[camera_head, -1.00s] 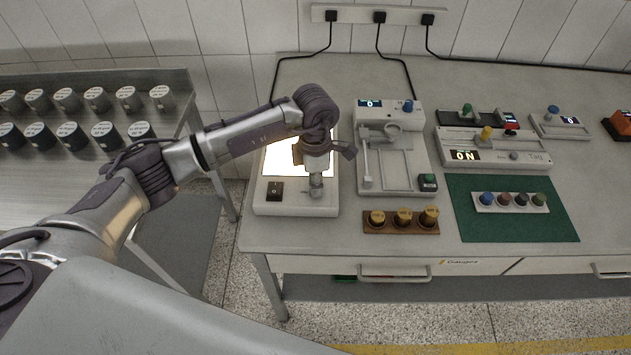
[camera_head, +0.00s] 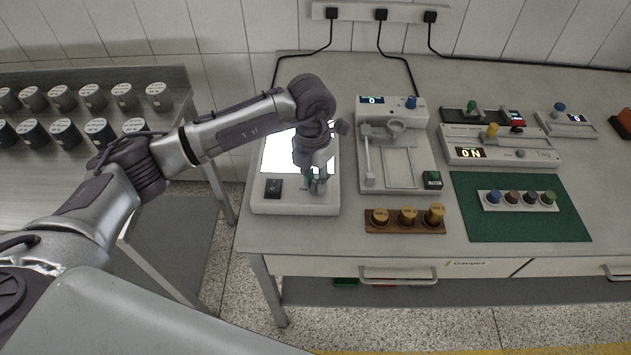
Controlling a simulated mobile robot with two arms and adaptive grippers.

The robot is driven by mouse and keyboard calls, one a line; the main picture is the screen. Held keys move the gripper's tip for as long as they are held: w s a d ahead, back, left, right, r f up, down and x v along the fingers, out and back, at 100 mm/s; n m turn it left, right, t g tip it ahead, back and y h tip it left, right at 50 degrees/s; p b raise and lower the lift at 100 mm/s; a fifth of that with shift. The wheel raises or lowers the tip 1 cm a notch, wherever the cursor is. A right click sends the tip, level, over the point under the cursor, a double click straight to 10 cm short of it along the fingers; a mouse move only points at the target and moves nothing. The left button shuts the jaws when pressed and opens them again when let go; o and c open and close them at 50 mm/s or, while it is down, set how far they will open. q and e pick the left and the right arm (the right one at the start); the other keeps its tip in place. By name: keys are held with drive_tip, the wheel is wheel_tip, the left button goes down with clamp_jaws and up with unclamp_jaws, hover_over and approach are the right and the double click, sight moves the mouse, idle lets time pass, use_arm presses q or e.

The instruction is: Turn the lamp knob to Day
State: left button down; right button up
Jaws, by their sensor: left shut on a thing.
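The lamp is a light box (camera_head: 262,205) with a bright white lit panel, standing at the left end of the table. A black switch (camera_head: 273,187) sits on its front left. My left gripper (camera_head: 314,187) points down at the front right of the box and is shut on the lamp knob, which the fingers mostly hide. The knob's marks cannot be read. My right gripper is not in view.
A white device with a display (camera_head: 402,178) stands just right of the lamp. A wooden block with brass weights (camera_head: 405,226) lies in front of it. A green mat (camera_head: 480,228) and a device reading "ON" (camera_head: 545,157) are farther right.

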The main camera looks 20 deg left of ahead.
sight(312, 183)
use_arm(q)
drive_tip(key=n+b, duration=0.1)
drive_tip(key=n, duration=0.3)
drive_tip(key=shift+n, duration=0.3)
drive_tip(key=shift+n+b, duration=0.55)
drive_tip(key=shift+n, duration=1.45)
drive_tip(key=shift+r, duration=0.1)
drive_tip(key=c, duration=1)
unclamp_jaws()
drive_tip(key=r, duration=1.2)
drive_tip(key=shift+s+a, duration=0.2)
drive_tip(key=shift+a, duration=0.1)
drive_tip(key=shift+f, duration=0.1)
